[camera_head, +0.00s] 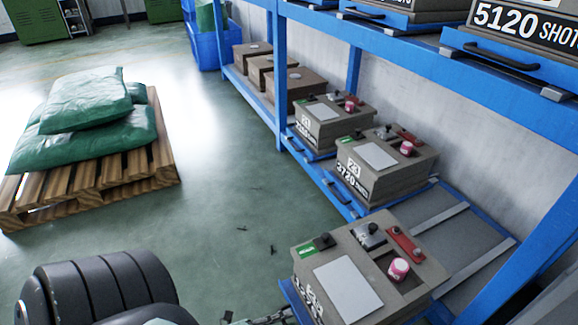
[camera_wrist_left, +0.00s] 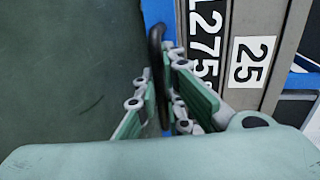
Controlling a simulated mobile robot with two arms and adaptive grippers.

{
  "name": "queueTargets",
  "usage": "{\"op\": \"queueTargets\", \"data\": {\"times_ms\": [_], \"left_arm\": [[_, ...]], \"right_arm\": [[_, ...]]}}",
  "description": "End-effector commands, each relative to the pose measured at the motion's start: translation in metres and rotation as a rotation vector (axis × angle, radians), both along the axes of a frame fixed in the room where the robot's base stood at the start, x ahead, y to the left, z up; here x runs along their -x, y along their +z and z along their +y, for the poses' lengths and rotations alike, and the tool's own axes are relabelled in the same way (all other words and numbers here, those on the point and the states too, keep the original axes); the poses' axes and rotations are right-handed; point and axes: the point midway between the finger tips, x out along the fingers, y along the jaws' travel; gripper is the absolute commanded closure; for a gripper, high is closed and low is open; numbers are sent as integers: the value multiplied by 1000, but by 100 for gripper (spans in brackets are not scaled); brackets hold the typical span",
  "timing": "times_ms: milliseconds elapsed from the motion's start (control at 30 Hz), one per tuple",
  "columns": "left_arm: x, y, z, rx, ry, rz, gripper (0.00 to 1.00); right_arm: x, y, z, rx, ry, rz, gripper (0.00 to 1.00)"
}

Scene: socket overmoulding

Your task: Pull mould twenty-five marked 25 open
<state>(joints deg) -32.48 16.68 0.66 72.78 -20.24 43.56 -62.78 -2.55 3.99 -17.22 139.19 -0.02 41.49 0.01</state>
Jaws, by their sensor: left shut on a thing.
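Mould 25 (camera_head: 310,275) is a brown-grey block at the bottom right of the head view, on a blue base, with bare shelf rails behind it. Its top carries a pale plate, a green tag and a pink-and-white pot. In the left wrist view its front (camera_wrist_left: 225,40) shows a white label "25" (camera_wrist_left: 251,62) and white digits "1275". A black bar handle (camera_wrist_left: 155,42) stands out from the front. My left gripper (camera_wrist_left: 163,68) is shut on this handle, its green fingers on either side. My right gripper is not in view.
Mould 23 (camera_head: 350,183), marked 3720 shots, and other moulds sit farther along the blue rack (camera_head: 350,118). A shelf above holds a 5120-shots mould (camera_head: 525,25). A wooden pallet (camera_head: 85,185) with green sacks (camera_head: 88,110) stands left. Floor between is mostly clear.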

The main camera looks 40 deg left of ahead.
Motion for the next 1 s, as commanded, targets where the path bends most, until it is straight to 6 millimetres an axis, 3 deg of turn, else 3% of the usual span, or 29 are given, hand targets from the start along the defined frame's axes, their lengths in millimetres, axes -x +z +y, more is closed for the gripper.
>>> {"op": "queueTargets", "data": {"times_ms": [133, 167, 367, 733, 867, 1000], "left_arm": [[1, -1, 0, -1, -1, 3, 100], [1, -1, 0, -1, -1, 3, 90], [0, -1, 0, -1, 0, 2, 73], [4, 0, 1, -1, 0, 2, 72], [19, 3, 7, -2, 1, 4, 72], [47, 9, 16, -2, 0, 6, 72]], "right_arm": [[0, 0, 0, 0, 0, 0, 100], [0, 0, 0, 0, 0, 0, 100], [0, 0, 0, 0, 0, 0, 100], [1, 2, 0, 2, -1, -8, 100], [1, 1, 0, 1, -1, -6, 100], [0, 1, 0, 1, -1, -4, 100]]}}
